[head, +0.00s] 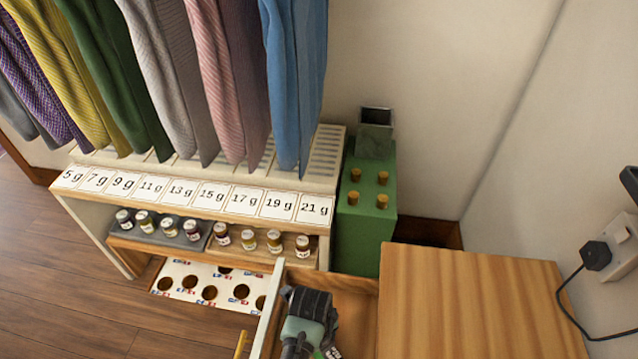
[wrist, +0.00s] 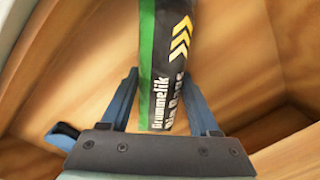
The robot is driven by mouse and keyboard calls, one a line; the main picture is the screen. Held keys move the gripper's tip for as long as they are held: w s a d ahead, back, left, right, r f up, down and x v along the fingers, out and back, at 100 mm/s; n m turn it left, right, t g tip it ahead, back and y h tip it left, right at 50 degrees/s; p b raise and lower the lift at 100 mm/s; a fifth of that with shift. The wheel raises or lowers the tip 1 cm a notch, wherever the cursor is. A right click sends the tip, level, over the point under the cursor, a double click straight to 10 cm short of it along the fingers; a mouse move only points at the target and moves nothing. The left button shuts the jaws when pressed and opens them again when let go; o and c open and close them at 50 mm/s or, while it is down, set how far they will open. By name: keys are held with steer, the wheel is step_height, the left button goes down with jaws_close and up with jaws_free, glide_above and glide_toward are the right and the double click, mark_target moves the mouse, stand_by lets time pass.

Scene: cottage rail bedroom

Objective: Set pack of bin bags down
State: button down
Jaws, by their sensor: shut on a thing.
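The pack of bin bags (wrist: 165,35) is a dark roll with a green stripe, yellow chevrons and white lettering. In the wrist view it stands between the two blue fingers of my gripper (wrist: 159,76), which is shut on it. Its far end runs out of the top of the picture. In the head view my gripper (head: 311,304) is over the open wooden drawer (head: 352,302), and only a small labelled piece of the pack (head: 333,352) shows at the bottom edge. I cannot tell whether the pack touches the drawer floor.
A wooden cabinet top (head: 480,300) to the right is bare. A green block with corks (head: 366,225) stands behind the drawer. A shelf with number cards (head: 190,198) and several small jars (head: 248,240) is at left, under hanging clothes (head: 215,80). A plug and cable (head: 596,256) are at right.

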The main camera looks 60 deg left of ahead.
steer(key=shift+f, duration=0.1)
steer(key=shift+c, duration=0.6)
jaws_free()
step_height(320, 180, up, 12)
steer(key=p, duration=0.2)
steer(key=shift+s, duration=0.4)
